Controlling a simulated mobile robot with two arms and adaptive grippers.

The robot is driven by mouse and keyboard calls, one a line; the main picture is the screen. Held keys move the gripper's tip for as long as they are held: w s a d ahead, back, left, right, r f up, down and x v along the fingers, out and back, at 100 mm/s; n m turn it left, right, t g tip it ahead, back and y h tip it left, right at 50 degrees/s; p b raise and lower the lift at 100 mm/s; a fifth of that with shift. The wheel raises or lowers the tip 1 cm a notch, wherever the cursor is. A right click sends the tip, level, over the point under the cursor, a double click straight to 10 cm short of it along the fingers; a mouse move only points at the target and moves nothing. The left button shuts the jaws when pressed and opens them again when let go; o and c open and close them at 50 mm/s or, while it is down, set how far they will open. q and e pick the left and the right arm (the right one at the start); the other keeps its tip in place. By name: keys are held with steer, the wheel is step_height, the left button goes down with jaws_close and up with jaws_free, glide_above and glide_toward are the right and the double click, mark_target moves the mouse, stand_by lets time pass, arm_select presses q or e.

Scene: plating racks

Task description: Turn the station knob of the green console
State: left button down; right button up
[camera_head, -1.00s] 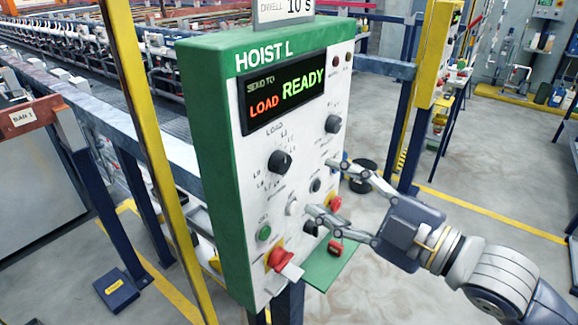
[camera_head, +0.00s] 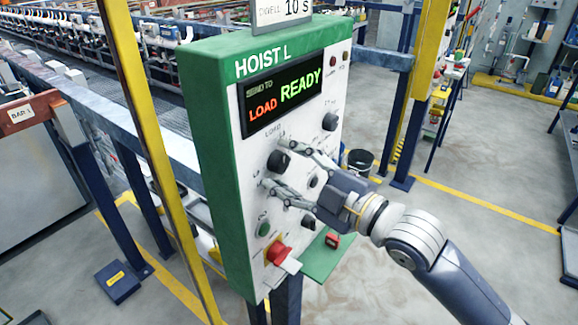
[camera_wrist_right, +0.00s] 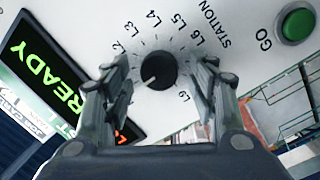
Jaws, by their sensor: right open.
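The green console (camera_head: 218,190), headed HOIST L, stands upright with a white front panel. Its black station knob (camera_head: 279,161) is at the panel's left middle, and shows in the right wrist view (camera_wrist_right: 158,70) inside a ring of L labels. The knob's white mark points to the lower left in the wrist view. My right gripper (camera_head: 275,163) is open at the panel, its fingers (camera_wrist_right: 164,72) on either side of the knob with gaps. The fingers cover some labels. The display (camera_head: 284,97) reads SEND TO LOAD, READY. My left gripper is not in view.
Below the knob are a green GO button (camera_head: 264,229) and a red switch (camera_head: 279,253). Another black knob (camera_head: 330,121) sits at upper right. A yellow post (camera_head: 150,150) stands left of the console. The floor on the right is mostly clear.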

steer(key=c, duration=1.1)
